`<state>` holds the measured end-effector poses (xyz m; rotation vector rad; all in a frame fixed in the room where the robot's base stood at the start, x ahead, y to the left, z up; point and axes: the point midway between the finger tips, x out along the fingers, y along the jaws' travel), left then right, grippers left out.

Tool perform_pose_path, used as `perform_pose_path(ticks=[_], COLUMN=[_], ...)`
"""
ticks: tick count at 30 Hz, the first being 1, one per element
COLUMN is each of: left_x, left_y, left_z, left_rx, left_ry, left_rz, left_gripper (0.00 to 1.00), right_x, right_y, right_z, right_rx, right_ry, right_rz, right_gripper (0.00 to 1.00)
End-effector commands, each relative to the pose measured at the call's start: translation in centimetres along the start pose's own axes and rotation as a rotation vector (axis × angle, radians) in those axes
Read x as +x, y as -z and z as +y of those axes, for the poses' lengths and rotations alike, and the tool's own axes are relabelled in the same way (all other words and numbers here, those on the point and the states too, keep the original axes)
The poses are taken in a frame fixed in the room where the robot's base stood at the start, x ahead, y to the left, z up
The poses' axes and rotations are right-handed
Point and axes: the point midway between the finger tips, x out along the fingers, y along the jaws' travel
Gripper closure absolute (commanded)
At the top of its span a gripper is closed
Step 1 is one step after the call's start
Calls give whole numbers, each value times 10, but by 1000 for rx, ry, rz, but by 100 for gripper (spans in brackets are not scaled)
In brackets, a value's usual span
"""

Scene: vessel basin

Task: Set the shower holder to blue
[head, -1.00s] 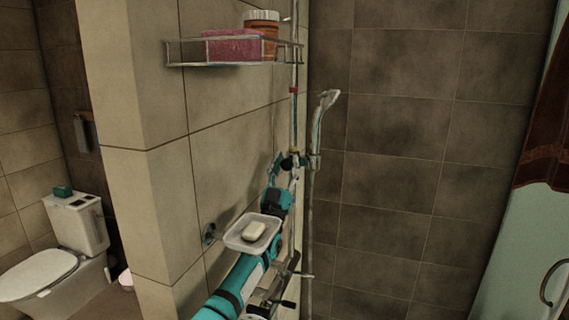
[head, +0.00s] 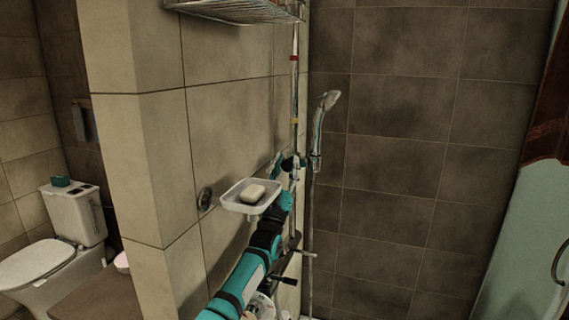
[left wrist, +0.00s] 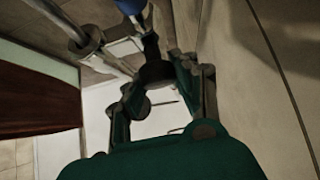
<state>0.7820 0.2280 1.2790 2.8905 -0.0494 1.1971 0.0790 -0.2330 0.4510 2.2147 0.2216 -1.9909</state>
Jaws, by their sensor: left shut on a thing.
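The shower holder (head: 302,162) is on the vertical rail (head: 295,85) at the wall corner, with the hand shower (head: 322,125) upright in it. A red band (head: 294,57) shows high on the rail, and a yellow band (head: 294,120) a little above the holder. No blue band is clear in the head view. My left gripper (head: 289,164) is shut on the holder from the left, below the yellow band. In the left wrist view my gripper's fingers (left wrist: 155,73) close near a blue piece (left wrist: 130,6); I cannot tell what this is. My right gripper is not in view.
A soap dish (head: 232,203) with soap (head: 252,194) is on the wall close to my left arm. A wire shelf (head: 235,12) is above. A mixer tap (head: 305,254) is below. A toilet (head: 75,215) stands far left.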

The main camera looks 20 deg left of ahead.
Motion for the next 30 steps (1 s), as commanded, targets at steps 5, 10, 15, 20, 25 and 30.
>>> perform_pose_path(ticks=[5, 10, 15, 20, 25, 30], left_x=[1, 1, 1, -3, -28, -50], left_y=[-1, 0, 2, 2, 2, 22], left_z=[0, 0, 0, 0, 0, 0], left_rx=[0, 0, 0, 0, 0, -1], left_ry=[0, 0, 0, 0, 0, 0], left_rz=[-4, -1, 1, 1, -2, 1], left_gripper=[67, 46, 46, 46, 46, 46], right_x=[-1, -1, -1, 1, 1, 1], right_y=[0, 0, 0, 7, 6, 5], right_z=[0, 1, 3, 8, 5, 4], right_rx=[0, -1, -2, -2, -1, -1], right_ry=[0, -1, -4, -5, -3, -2], right_rz=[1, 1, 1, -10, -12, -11], right_gripper=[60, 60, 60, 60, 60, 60])
